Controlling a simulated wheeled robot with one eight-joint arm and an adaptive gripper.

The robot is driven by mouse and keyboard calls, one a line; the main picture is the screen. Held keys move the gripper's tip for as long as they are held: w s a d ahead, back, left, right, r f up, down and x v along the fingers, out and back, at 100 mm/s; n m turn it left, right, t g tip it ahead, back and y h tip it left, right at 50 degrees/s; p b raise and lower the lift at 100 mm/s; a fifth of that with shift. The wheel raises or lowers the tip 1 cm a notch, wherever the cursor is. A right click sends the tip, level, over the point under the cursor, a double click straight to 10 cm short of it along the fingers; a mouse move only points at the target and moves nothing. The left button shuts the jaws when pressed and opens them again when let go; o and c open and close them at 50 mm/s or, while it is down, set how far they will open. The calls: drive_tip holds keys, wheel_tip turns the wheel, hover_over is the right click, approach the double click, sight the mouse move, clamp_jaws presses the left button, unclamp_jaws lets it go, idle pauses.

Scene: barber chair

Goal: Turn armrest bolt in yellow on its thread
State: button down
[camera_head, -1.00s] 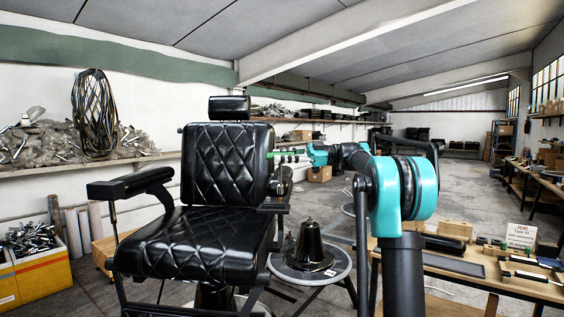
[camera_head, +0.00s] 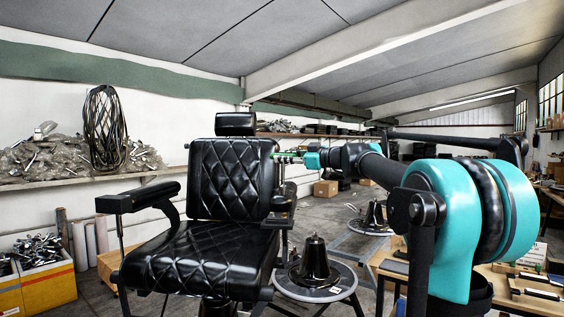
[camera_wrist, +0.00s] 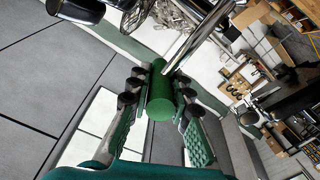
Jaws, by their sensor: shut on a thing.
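The black barber chair (camera_head: 232,180) stands left of centre in the head view. Its left armrest (camera_head: 137,197) is in plain sight; the right armrest (camera_head: 282,203) is seen nearly end-on. My gripper (camera_head: 300,158) is beside the right edge of the backrest, above the right armrest. In the wrist view, my gripper (camera_wrist: 160,88) is shut on a green cylindrical tool handle (camera_wrist: 159,100). A bright metal rod (camera_wrist: 200,42) runs to the upper right from behind it; I cannot tell whether they are joined. I cannot make out a yellow bolt.
A round stand (camera_head: 315,282) with a dark cone-shaped part (camera_head: 314,260) is right of the chair. A workbench (camera_head: 485,272) is at the right, partly behind my arm. Yellow bins (camera_head: 45,284) of metal parts stand at the left. Open floor lies behind the chair.

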sight(285, 186)
drive_tip(key=shift+s+d+t+h, duration=0.1)
drive_tip(key=shift+d+t+h, duration=0.2)
drive_tip(key=shift+t, duration=0.1)
drive_tip(key=shift+f, duration=3.05)
drive_tip(key=shift+a+f, duration=0.1)
drive_tip(key=shift+f, duration=0.7)
drive_tip(key=n+g+y, duration=0.1)
drive_tip(key=g, duration=0.1)
drive_tip(key=shift+n+g+y, duration=0.3)
drive_tip(key=shift+y, duration=0.1)
drive_tip(key=shift+n+g+y, duration=0.7)
drive_tip(key=shift+n+g, duration=0.6)
drive_tip(key=shift+g, duration=0.6)
